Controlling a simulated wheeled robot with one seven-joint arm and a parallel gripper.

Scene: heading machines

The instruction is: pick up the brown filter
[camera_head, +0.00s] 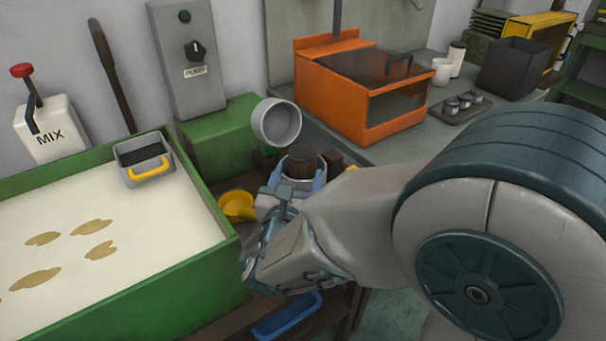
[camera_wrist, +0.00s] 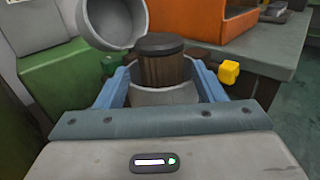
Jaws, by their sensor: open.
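The brown filter (camera_head: 300,168) is a dark brown upright cylinder with a blackish cap. It also shows in the wrist view (camera_wrist: 164,68), standing in a round grey housing (camera_wrist: 163,97) whose rim surrounds its lower part. The grey round cover (camera_head: 277,122) of the housing is tipped up behind and to the left. My gripper (camera_wrist: 161,70) is open, with one blue finger on each side of the filter; gaps show between fingers and filter. The filter's lower end is hidden inside the housing.
A green-walled tank (camera_head: 215,266) with pale liquid stands at left, with a grey basket (camera_head: 145,160) at its corner. An orange box (camera_head: 335,98) sits on the bench behind. A yellow knob (camera_wrist: 229,72) is close to the right finger in the wrist view.

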